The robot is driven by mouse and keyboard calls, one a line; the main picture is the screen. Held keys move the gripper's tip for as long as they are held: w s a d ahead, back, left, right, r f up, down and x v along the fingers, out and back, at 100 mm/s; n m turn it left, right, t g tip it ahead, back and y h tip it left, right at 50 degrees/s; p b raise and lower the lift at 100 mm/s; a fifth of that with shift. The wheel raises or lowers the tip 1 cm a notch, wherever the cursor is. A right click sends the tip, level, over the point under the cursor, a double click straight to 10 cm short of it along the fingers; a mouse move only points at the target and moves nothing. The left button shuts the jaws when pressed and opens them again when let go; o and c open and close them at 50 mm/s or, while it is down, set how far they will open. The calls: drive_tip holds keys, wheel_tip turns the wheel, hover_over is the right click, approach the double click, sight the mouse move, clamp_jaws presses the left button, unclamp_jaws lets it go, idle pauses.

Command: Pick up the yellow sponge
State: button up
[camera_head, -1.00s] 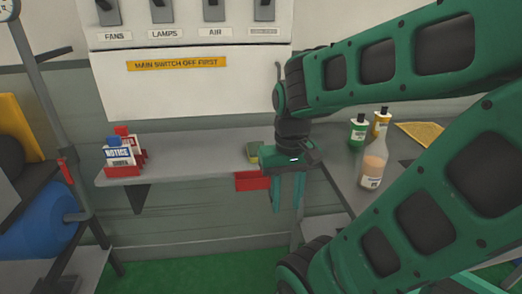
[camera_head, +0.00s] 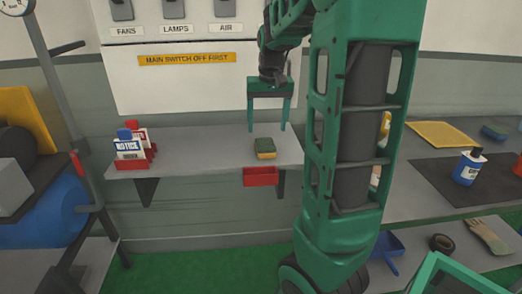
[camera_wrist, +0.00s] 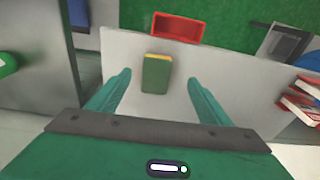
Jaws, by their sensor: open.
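The yellow sponge (camera_head: 265,152) has a green top face and lies on the grey wall shelf (camera_head: 208,158), near its right end. In the wrist view the sponge (camera_wrist: 156,73) shows mostly green with a yellow edge, between and beyond my fingertips. My gripper (camera_head: 266,129) is open and empty, pointing down above the shelf, with its fingers spread wider than the sponge. The sponge is apart from both fingers. In the wrist view my gripper (camera_wrist: 158,78) has one finger on each side of the sponge.
A red bin (camera_head: 261,177) hangs at the shelf's front edge below the sponge. Notice cards in a red holder (camera_head: 131,149) stand at the shelf's left end. A switch panel (camera_head: 190,80) is on the wall behind. A workbench (camera_head: 410,205) with a blue-labelled bottle (camera_head: 468,168) is at right.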

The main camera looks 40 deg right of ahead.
sight(265, 144)
drive_tip(key=w+d+f, duration=0.1)
drive_tip(key=f, duration=0.2)
drive_tip(key=w+d+f, duration=0.1)
drive_tip(key=f, duration=0.3)
drive_tip(key=w+d+f, duration=0.1)
drive_tip(key=f, duration=0.2)
drive_tip(key=shift+w+f, duration=0.2)
drive_tip(key=shift+w, duration=0.15)
drive_tip(key=shift+a, duration=0.1)
drive_tip(key=c, duration=1.1)
